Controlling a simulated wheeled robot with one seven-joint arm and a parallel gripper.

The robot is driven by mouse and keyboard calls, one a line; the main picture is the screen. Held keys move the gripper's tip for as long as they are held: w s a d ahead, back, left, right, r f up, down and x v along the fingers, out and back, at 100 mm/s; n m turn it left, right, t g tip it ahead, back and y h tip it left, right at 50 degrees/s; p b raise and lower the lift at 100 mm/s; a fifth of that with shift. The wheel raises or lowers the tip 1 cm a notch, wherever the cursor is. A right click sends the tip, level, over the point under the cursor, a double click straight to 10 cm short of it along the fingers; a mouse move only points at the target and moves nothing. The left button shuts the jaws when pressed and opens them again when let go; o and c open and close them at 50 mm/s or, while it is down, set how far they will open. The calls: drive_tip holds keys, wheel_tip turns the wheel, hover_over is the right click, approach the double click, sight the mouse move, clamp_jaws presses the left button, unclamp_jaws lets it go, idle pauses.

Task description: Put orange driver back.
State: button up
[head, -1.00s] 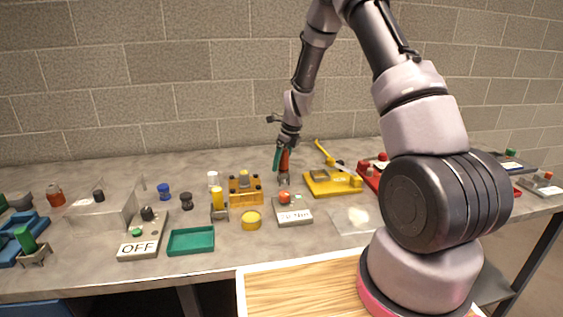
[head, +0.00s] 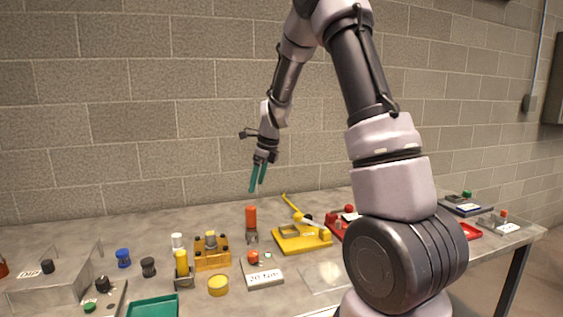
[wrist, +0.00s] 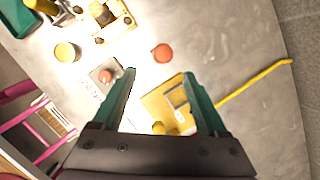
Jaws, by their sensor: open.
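The orange driver (head: 251,218) stands upright in a small grey stand (head: 251,237) at the middle of the bench. From above, in the wrist view, it shows as a round orange top (wrist: 162,53). My gripper (head: 257,188) has two teal fingers, spread apart with nothing between them. It hangs above the driver and slightly to its right in the head view, clear of it. In the wrist view, the driver lies beyond the fingertips (wrist: 158,83) of my open gripper, between their lines.
Right of the driver is a yellow tray (head: 302,240) with a raised yellow lever (head: 290,206). A grey plate labelled 20 Nm (head: 265,279) lies in front. An orange-yellow block (head: 212,253) and a yellow cylinder (head: 182,262) stand to the left. A brick wall is behind.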

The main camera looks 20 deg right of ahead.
drive_tip(key=s+d+r+n+t, duration=0.1)
drive_tip(key=s+r+n+t, duration=0.1)
drive_tip(key=s+r+n, duration=0.7)
drive_tip(key=s+d+r+n+t, duration=0.1)
drive_tip(key=s+r+n, duration=0.4)
drive_tip(key=s, duration=0.5)
drive_tip(key=s+d+r+n+t, duration=0.1)
drive_tip(key=s+r+n, duration=0.5)
drive_tip(key=s, duration=0.5)
drive_tip(key=shift+d+r+n+t, duration=0.2)
drive_tip(key=shift+d+n+t, duration=0.2)
drive_tip(key=shift+n, duration=0.3)
